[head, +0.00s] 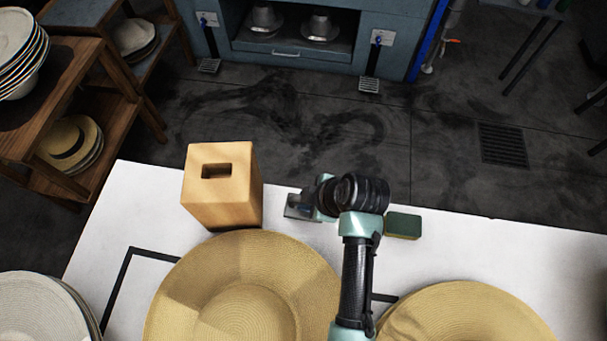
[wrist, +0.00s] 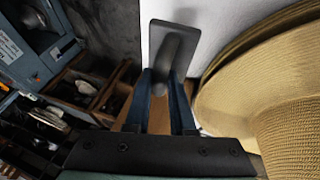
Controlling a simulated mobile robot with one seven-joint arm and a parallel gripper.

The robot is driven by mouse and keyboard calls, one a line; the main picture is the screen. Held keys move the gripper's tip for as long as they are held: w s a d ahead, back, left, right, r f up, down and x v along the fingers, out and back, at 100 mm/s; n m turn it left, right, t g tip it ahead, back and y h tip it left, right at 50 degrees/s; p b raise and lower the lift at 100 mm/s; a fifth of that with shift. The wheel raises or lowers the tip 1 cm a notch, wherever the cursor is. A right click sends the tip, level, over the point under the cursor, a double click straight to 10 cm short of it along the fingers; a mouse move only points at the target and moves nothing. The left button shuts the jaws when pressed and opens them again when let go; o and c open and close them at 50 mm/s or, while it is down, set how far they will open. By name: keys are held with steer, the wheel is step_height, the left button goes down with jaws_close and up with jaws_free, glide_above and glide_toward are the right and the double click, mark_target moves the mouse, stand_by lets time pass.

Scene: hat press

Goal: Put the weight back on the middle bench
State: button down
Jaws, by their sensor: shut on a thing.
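The weight, a dark grey flat plate with a rounded handle, shows in the wrist view (wrist: 184,44). Its handle runs down between the two blue fingers of my gripper (wrist: 168,95), which are shut on it. In the head view the weight (head: 298,207) is a small grey shape at the left of my gripper (head: 317,203), partly hidden by my wrist. It is over the far part of the white bench top (head: 480,245). I cannot tell whether it touches the surface.
A wooden block with a slot (head: 222,190) stands close left of my gripper. A green sponge-like block (head: 403,226) lies to the right. Straw hats (head: 245,295) (head: 465,315) cover the near side. Dark floor lies beyond, with a blue-grey press cabinet (head: 300,55) and wooden shelves (head: 85,95).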

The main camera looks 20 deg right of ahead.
steer(key=shift+f, duration=2.55)
steer(key=shift+f, duration=0.1)
steer(key=c, duration=0.8)
jaws_free()
steer(key=shift+o, duration=0.2)
